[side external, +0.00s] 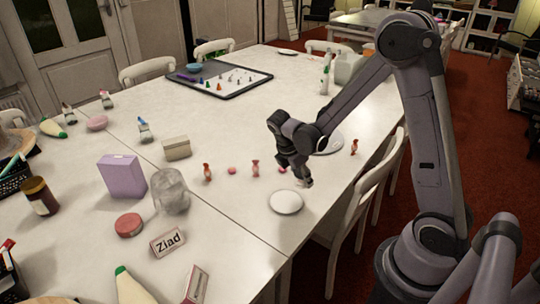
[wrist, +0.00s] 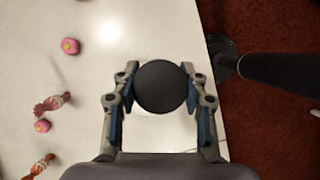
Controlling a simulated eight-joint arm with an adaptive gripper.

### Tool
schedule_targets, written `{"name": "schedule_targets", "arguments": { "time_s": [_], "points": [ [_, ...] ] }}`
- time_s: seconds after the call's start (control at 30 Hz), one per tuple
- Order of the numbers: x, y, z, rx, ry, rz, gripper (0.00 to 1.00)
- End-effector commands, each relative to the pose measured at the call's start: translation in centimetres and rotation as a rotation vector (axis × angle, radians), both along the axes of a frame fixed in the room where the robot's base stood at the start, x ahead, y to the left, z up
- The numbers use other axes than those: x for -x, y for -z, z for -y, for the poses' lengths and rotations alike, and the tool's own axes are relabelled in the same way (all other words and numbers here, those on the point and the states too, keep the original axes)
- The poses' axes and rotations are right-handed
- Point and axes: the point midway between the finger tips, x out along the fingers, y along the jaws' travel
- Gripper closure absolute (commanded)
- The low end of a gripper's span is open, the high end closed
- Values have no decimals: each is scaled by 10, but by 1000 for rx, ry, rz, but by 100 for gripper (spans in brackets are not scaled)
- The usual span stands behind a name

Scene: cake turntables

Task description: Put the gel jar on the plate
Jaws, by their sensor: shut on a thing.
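My gripper (wrist: 160,88) is shut on a round thing with a dark, flat top, which looks like the lid of the gel jar (wrist: 160,87). The fingers touch it from both sides, and its body below the lid is hidden. In the side view my gripper (side external: 303,178) points down above the table near its right edge, and the jar cannot be made out there. A white round plate (side external: 286,202) lies on the table just in front of and below my gripper. Another white round dish (side external: 329,142) lies behind it, partly covered by my arm.
Wrapped sweets (side external: 207,172) and a small pink piece (side external: 231,170) lie left of my gripper. A glass jar (side external: 172,190), a tan box (side external: 177,148) and a purple box (side external: 122,176) stand farther left. A chair (side external: 365,195) adjoins the table's right edge.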

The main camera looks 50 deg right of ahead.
Motion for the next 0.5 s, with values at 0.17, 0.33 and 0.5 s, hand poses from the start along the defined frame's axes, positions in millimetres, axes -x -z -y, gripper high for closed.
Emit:
{"name": "schedule_targets", "arguments": {
  "time_s": [0.17, 0.33, 0.5],
  "points": [
    [-23, 18, -21, 0, -3, 1, 89],
    [-32, 26, -30, 0, -1, 0, 89],
    [-33, 39, -30, 0, 0, -1, 89]
  ]
}}
